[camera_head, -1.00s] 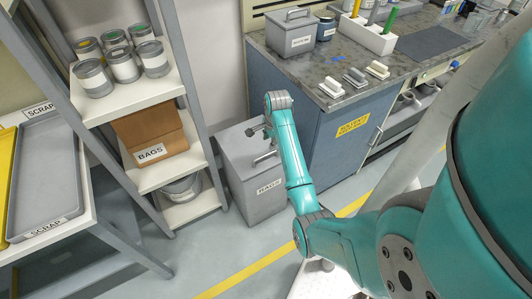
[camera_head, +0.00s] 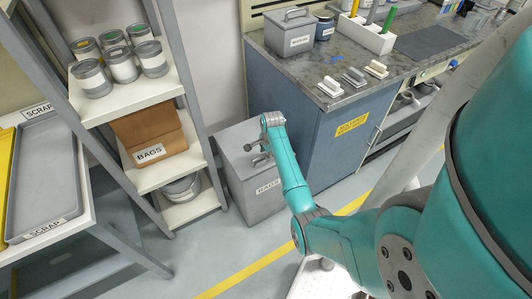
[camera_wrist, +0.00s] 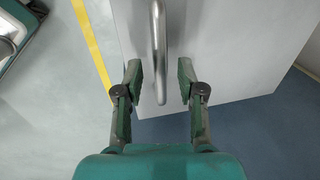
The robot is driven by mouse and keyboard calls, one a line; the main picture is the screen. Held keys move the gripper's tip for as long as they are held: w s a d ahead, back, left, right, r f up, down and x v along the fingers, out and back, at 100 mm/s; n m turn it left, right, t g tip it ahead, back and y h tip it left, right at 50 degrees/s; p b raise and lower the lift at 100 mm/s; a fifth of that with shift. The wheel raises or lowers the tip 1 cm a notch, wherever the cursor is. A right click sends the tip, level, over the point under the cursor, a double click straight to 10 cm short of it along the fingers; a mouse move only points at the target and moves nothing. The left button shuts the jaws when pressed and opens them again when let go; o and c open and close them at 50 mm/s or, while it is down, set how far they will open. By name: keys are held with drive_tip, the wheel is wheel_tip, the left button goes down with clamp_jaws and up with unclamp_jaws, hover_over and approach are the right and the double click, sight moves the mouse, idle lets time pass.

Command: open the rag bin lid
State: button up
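The rag bin (camera_head: 255,200) is a grey box labelled RAGS, standing on the floor between the shelf and the blue cabinet. Its flat grey lid (camera_head: 235,140) is down. My gripper (camera_head: 255,152) is low over the lid and hides part of its handle in the head view. In the wrist view my gripper (camera_wrist: 160,75) is open, with one finger on each side of the metal bar handle (camera_wrist: 157,35). The handle's near end lies between the fingers, with gaps on both sides. The lid's pale surface (camera_wrist: 230,50) fills the background behind the handle.
The white shelf (camera_head: 180,212) with cans and a BAGS box (camera_head: 150,135) stands close on the left of the bin. The blue cabinet (camera_head: 310,140) stands close on the right. Open floor with a yellow line (camera_head: 250,270) lies in front.

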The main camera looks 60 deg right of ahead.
clamp_jaws()
drive_tip(key=shift+r, duration=0.1)
